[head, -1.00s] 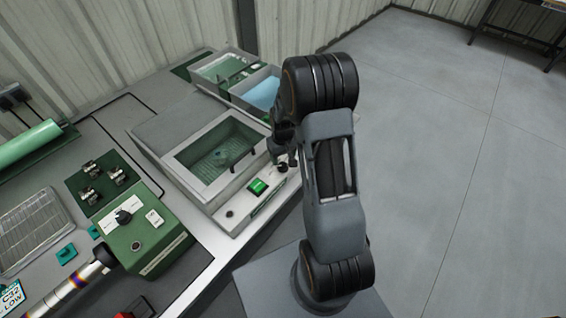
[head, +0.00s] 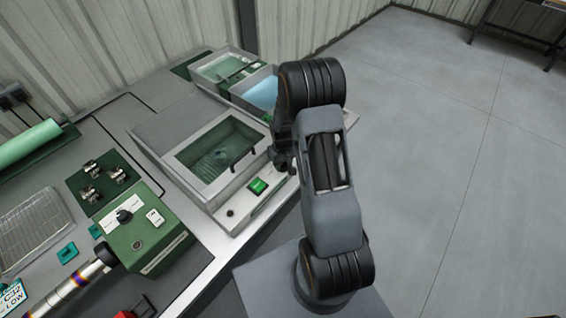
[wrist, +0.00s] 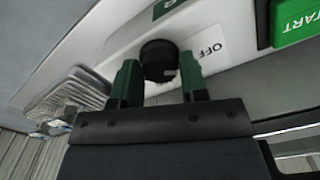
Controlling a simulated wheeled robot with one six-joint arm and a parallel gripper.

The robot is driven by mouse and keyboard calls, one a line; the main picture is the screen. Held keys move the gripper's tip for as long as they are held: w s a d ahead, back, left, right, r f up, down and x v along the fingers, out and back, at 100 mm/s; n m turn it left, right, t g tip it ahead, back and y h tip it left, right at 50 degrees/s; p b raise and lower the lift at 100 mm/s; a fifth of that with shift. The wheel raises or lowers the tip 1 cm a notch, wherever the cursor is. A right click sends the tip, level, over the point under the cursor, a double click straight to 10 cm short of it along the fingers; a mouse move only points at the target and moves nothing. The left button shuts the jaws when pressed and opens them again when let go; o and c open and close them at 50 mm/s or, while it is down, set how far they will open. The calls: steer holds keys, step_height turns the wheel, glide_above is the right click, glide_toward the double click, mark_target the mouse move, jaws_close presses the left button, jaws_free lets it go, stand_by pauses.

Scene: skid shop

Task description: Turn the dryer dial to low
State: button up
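In the wrist view a black dial (wrist: 158,60) with a small light mark stands on a pale panel, beside an OFF label (wrist: 208,50). The green fingers of my gripper (wrist: 161,82) are apart, one on each side of this dial; firm contact does not show. A green START button (wrist: 292,22) is on the same panel. In the head view my gripper (head: 283,160) is at the front right of the grey basin machine (head: 165,135), mostly hidden by my arm. A second black dial (head: 123,215) sits on a green box (head: 150,240). No label names the dryer.
The machine's green button (head: 258,187) is left of my gripper. A card (head: 12,298) reading C-12 LOW, a wire rack (head: 35,230) and a metal tube (head: 85,280) lie at left. Trays (head: 225,68) stand behind.

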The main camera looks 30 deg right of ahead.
steer(key=c, duration=0.5)
steer(key=shift+m, duration=0.3)
steer(key=m+b, duration=0.2)
steer(key=shift+f+m, duration=0.1)
steer(key=shift+m, duration=0.3)
steer(key=shift+m+b, duration=0.75)
steer(key=shift+m, duration=1.35)
steer(key=o, duration=0.9)
